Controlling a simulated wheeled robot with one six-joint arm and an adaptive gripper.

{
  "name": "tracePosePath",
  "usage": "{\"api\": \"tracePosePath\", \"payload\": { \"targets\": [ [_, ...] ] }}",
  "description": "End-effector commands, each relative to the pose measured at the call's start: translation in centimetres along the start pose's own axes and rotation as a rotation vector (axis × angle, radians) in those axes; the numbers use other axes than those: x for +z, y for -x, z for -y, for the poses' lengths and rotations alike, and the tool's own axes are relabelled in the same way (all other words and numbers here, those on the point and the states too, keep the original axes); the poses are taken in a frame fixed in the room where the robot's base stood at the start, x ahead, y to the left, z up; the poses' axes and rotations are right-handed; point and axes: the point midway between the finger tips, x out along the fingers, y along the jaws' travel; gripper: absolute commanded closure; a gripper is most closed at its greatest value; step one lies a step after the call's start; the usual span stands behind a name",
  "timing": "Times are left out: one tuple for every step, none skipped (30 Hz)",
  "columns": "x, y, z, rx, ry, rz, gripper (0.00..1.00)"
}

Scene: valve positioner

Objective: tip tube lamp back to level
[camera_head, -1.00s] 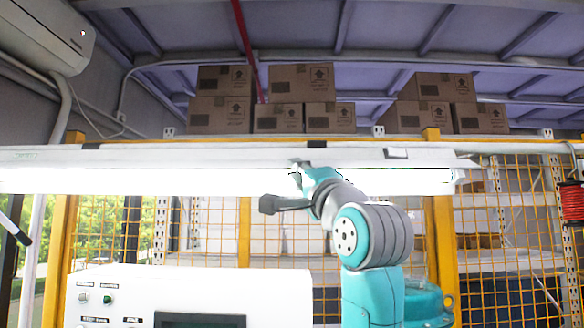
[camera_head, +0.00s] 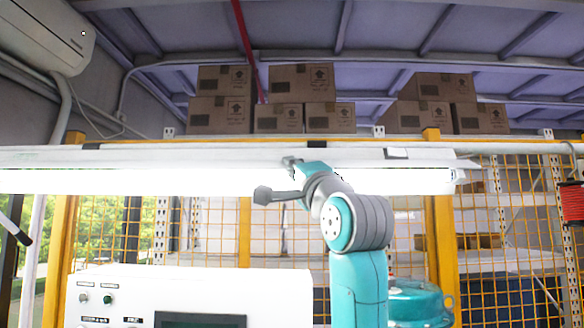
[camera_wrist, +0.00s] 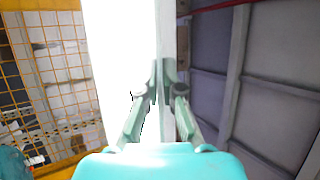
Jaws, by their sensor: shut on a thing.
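The tube lamp (camera_head: 120,180) is a long, glowing white bar with a pale housing. It runs across the head view in front of the yellow fence and looks close to level. My gripper (camera_head: 291,163) is at the lamp's upper edge, near the middle of its visible length. In the wrist view the lamp (camera_wrist: 118,50) runs lengthwise, very bright. The two fingers of my gripper (camera_wrist: 166,85) are shut on the lamp's pale housing edge. The glare hides the lamp's details, and my arm covers part of it in the head view.
A white control cabinet (camera_head: 250,290) stands below at the left. A yellow mesh fence (camera_head: 245,235) and shelving are behind the lamp. Cardboard boxes (camera_head: 220,115) sit above at the back. An air conditioner (camera_head: 50,35) hangs at upper left, and a teal tank (camera_head: 420,303) stands at lower right.

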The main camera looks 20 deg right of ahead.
Motion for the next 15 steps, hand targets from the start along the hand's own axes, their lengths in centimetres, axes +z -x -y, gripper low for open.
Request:
{"api": "tracePosePath", "payload": {
  "targets": [
    [0.0, 0.0, -0.1, -0.005, 0.003, 0.0, 1.0],
    [0.0, -0.1, -0.2, -0.011, 0.006, 0.001, 1.0],
    [0.0, -0.1, -0.4, -0.022, 0.011, 0.002, 1.0],
    [0.0, -0.1, -0.6, -0.034, 0.016, 0.002, 1.0],
    [0.0, -0.2, -0.8, -0.047, 0.022, 0.003, 1.0],
    [0.0, -0.2, -1.1, -0.067, 0.03, 0.003, 1.0],
    [0.0, -0.3, -1.2, -0.084, 0.038, 0.003, 1.0],
    [0.0, -0.3, -1.4, -0.101, 0.044, 0.004, 1.0],
    [0.0, -0.3, -1.7, -0.124, 0.055, 0.004, 1.0],
    [0.0, -0.4, -1.8, -0.141, 0.061, 0.004, 1.0],
    [-0.1, -0.4, -1.9, -0.157, 0.069, 0.005, 1.0],
    [-0.1, -0.5, -2.1, -0.176, 0.077, 0.004, 1.0],
    [-0.1, -0.5, -2.3, -0.19, 0.081, 0.004, 1.0],
    [-0.2, -0.6, -2.5, -0.201, 0.086, 0.003, 1.0],
    [-0.2, -0.6, -2.6, -0.214, 0.091, 0.002, 1.0]
  ]
}}
